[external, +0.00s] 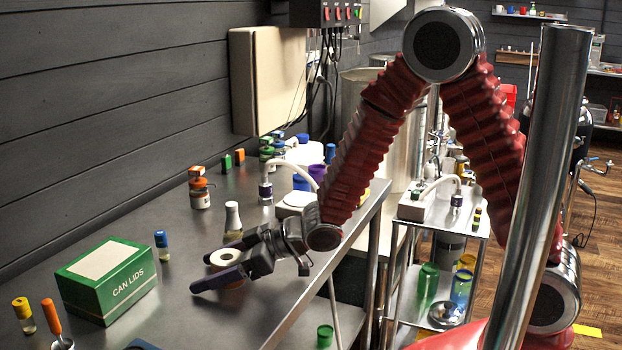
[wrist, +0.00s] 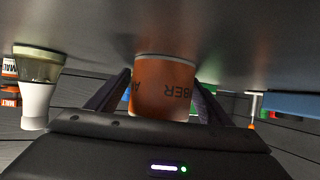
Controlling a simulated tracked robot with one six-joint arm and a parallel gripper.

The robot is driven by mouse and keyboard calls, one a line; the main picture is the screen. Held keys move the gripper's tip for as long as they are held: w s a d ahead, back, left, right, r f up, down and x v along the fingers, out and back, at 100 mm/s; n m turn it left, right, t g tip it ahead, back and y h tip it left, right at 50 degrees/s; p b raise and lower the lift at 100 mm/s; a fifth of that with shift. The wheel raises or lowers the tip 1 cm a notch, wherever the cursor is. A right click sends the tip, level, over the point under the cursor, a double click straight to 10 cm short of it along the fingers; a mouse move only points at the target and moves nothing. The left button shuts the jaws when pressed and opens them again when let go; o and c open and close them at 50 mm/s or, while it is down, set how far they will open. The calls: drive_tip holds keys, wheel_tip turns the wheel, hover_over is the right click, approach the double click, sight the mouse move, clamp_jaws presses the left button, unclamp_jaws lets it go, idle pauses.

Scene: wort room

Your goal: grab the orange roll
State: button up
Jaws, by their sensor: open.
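The orange roll (wrist: 163,88) stands on the metal bench between the two fingers of my gripper (external: 224,263). Its orange side has dark lettering in the wrist view. In the external view the roll (external: 224,257) shows a pale top with a dark hole, and the near finger hides much of its side. My gripper is open, with one finger on each side of the roll. In the wrist view, the fingers look close to the roll's sides, but I cannot tell if they touch it.
A green CAN LIDS box (external: 106,279) and a blue-capped vial (external: 162,246) stand to the left. Bare bench (external: 200,325) lies in front.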

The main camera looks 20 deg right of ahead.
drive_tip(key=shift+c, duration=0.3)
drive_tip(key=c, duration=1.1)
drive_tip(key=shift+c, duration=0.2)
wheel_tip(320, 180, up, 10)
idle(0.8)
